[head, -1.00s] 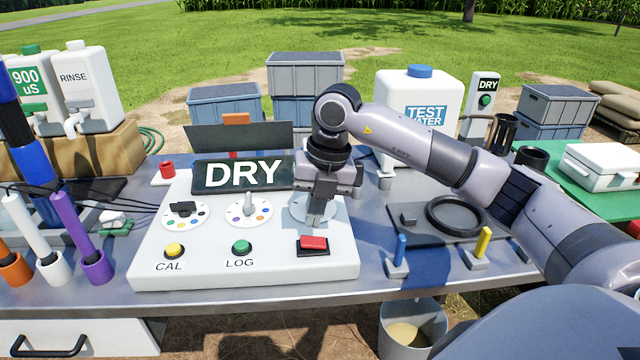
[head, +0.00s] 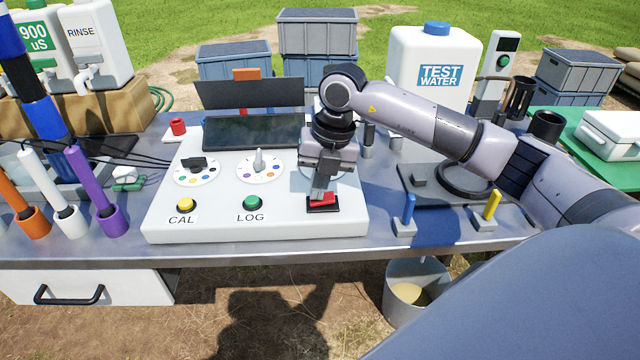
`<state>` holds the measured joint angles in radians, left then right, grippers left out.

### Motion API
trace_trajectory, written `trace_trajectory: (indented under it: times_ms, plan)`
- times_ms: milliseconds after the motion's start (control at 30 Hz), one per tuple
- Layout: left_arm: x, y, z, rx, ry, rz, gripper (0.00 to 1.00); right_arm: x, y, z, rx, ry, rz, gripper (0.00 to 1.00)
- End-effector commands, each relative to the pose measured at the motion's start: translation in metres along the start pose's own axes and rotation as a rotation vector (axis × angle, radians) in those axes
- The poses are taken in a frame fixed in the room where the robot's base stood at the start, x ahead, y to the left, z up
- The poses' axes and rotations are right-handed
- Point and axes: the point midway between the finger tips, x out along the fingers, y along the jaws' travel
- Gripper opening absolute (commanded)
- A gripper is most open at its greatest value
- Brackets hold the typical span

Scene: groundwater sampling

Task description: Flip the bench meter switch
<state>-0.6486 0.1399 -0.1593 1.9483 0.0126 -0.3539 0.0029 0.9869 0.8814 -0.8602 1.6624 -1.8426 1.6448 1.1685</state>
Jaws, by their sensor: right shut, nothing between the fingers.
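The white bench meter (head: 255,222) sits on the metal bench with its display (head: 252,132) dark. Its red rocker switch (head: 323,201) is at the front right of the panel in a black frame. My right gripper (head: 318,193) is shut and empty, pointing down with its fingertips at the switch, covering part of it; they look to be touching it. A yellow CAL button (head: 187,204), a green LOG button (head: 252,203) and two dials (head: 197,171) are on the panel. A third dial is mostly hidden behind my gripper. My left gripper is out of view.
Right of the meter are a dark plate with a ring (head: 467,181), a blue peg (head: 408,208) and a yellow peg (head: 491,205). Coloured probes in holders (head: 110,219) stand at the left. A test water tank (head: 433,75) stands behind. A bucket (head: 416,292) is below the bench edge.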

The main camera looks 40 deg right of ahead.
Motion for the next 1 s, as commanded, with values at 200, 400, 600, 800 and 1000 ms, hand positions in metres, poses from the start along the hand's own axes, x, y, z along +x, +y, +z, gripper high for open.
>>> trace_trajectory:
  times_ms: [200,400,600,800,1000]
  plan:
    - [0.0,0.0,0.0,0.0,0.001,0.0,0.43,0.005,-0.006,-0.002,0.001,0.009,-0.01,0.0]
    - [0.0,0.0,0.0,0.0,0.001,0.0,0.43,0.003,-0.017,-0.002,0.001,0.011,-0.016,0.0]
    - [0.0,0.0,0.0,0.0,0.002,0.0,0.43,0.002,-0.02,-0.002,0.001,0.011,-0.016,0.0]
    - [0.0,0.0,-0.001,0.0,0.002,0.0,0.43,0.002,-0.019,-0.002,0.001,0.01,-0.015,0.0]
    - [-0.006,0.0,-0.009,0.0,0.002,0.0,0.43,-0.014,-0.021,0.003,0.004,0.008,-0.013,0.0]
